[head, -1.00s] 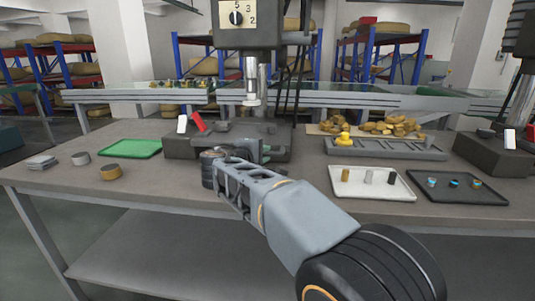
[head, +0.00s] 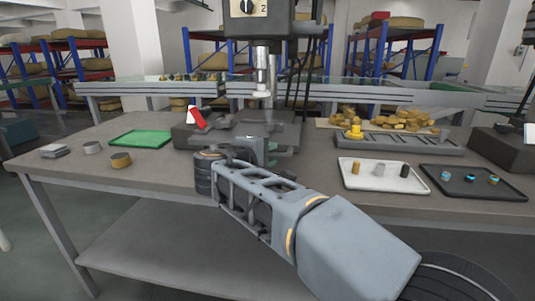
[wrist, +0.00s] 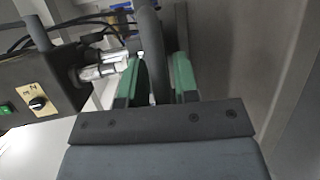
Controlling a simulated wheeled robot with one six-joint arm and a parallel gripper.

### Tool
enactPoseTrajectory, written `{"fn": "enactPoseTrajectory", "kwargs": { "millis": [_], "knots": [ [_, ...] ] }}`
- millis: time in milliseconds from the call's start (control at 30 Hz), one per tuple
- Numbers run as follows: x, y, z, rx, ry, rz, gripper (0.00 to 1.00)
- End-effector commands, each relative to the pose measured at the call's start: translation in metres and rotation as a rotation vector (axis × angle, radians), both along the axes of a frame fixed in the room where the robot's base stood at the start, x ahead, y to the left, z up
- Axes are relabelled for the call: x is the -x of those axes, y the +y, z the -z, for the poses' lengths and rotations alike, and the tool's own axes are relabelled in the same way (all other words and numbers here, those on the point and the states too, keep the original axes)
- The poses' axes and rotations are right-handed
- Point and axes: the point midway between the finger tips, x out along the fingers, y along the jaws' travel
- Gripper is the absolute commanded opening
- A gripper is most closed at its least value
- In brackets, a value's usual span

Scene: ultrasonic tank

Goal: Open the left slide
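No part can be picked out for certain as the left slide. My gripper (head: 268,150) is low at the front of this base. In the wrist view its two green fingers (wrist: 158,78) stand apart, one on each side of a thick dark bar (wrist: 150,35). Whether both fingers press on the bar cannot be told. The machine head (wrist: 35,80) with its dial shows at left there.
A white tray (head: 385,191), a black tray (head: 475,194) and a grey rack (head: 405,147) with a yellow piece lie right. Another dark machine base (head: 497,148) stands at the far right.

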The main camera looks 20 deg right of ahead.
Motion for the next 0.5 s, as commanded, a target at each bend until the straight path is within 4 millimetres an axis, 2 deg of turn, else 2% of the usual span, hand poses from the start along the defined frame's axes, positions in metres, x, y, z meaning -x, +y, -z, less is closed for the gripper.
{"fn": "enactPoseTrajectory", "kwargs": {
  "millis": [133, 367, 500],
  "knots": [
    [0.0, 0.0, 0.0, 0.0, 0.0, -0.002, 0.41],
    [0.0, 0.001, -0.001, -0.001, -0.001, -0.003, 0.41],
    [0.006, 0.011, -0.004, -0.001, -0.002, -0.007, 0.41]
  ]
}}
